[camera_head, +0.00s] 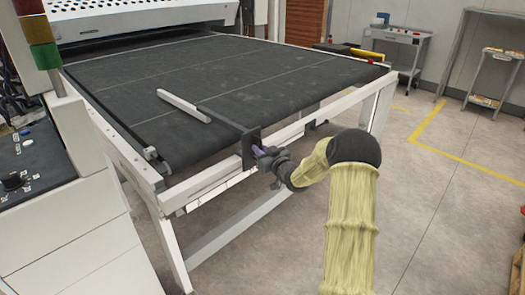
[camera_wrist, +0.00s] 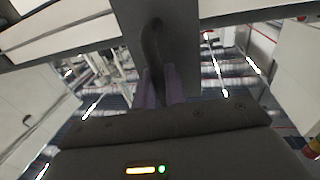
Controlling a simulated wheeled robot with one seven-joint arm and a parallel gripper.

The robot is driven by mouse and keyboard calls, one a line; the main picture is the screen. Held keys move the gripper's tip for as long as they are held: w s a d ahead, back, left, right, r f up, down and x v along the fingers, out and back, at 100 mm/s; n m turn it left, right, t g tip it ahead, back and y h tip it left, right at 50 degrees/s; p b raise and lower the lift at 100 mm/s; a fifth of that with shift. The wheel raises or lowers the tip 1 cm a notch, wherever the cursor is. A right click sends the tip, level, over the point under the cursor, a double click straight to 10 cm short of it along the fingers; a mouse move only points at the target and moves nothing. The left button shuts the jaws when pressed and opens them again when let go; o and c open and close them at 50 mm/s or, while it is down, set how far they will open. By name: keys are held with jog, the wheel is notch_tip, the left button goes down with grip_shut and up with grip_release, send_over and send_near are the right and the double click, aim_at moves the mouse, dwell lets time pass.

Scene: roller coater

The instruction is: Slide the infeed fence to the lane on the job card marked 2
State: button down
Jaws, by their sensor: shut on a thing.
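The infeed fence is a pale bar (camera_head: 184,106) lying over the dark belt near its front left. A dark arm (camera_head: 222,117) joins it to a dark upright plate (camera_head: 247,148) at the front rail. My gripper (camera_head: 258,150) reaches this plate from the front right and is shut on the fence's handle. In the wrist view, the dark curved handle (camera_wrist: 153,42) stands out from the plate (camera_wrist: 184,30), and its end lies between my purple fingers (camera_wrist: 160,86). No readable job card or lane number shows in either view.
The front rail (camera_head: 290,133) runs along the belt's near edge, with a white frame leg (camera_head: 376,112) at right. Thin pale lines cross the belt (camera_head: 240,75). A control console (camera_head: 35,160) stands at left. The floor at right is open, with yellow markings.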

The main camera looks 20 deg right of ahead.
jog(key=c, duration=1.5)
grip_release()
jog(key=shift+c, duration=0.2)
jog(key=v, duration=1.7)
jog(key=shift+s+b, duration=0.25)
jog(key=shift+b, duration=0.05)
jog(key=shift+a, duration=0.1)
